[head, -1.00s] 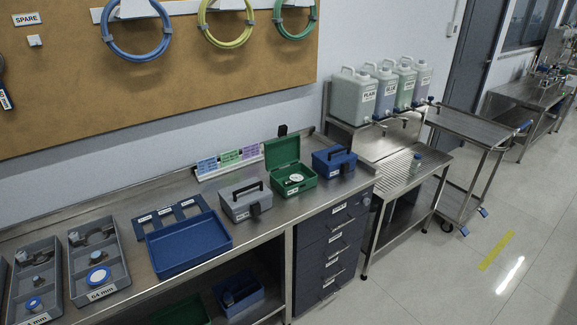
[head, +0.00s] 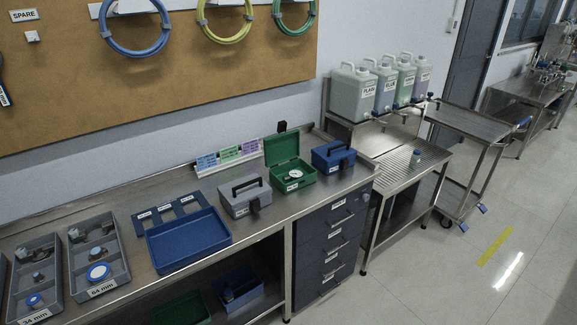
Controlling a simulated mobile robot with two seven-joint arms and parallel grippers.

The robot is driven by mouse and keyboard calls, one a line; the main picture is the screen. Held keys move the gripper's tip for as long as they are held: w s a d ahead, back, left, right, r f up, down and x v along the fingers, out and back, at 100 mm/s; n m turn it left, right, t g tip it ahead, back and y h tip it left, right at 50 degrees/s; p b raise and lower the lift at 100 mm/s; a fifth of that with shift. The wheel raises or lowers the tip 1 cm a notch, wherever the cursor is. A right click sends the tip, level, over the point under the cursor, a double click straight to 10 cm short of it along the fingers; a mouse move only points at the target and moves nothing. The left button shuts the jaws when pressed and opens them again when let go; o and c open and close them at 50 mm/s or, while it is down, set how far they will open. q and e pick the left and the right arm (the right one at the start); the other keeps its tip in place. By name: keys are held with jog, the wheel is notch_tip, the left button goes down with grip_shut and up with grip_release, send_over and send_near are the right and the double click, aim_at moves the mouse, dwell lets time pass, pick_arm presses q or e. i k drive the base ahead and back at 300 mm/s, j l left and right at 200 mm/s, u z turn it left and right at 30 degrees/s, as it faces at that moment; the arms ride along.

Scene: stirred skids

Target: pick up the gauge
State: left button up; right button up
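A round white-faced gauge (head: 295,174) sits inside an open green case (head: 291,184) on the steel bench, near its right end. The case's lid (head: 281,149) stands up at the back. Much of the gauge's lower part is hidden by the case's front wall. Neither of my grippers is in the head view.
A grey case (head: 246,198) and a blue case (head: 333,158), both closed, flank the green one. A blue tray (head: 188,241) and grey parts trays (head: 98,258) lie to the left. Jugs (head: 353,95) stand on a shelf at right. Open floor (head: 440,275) lies at lower right.

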aim_at(293, 174)
jog(key=i+l+u, duration=0.45)
jog(key=i+l, duration=0.15)
jog(key=i+l+u, duration=0.4)
jog(key=i+l, duration=0.3)
jog(key=l, duration=0.2)
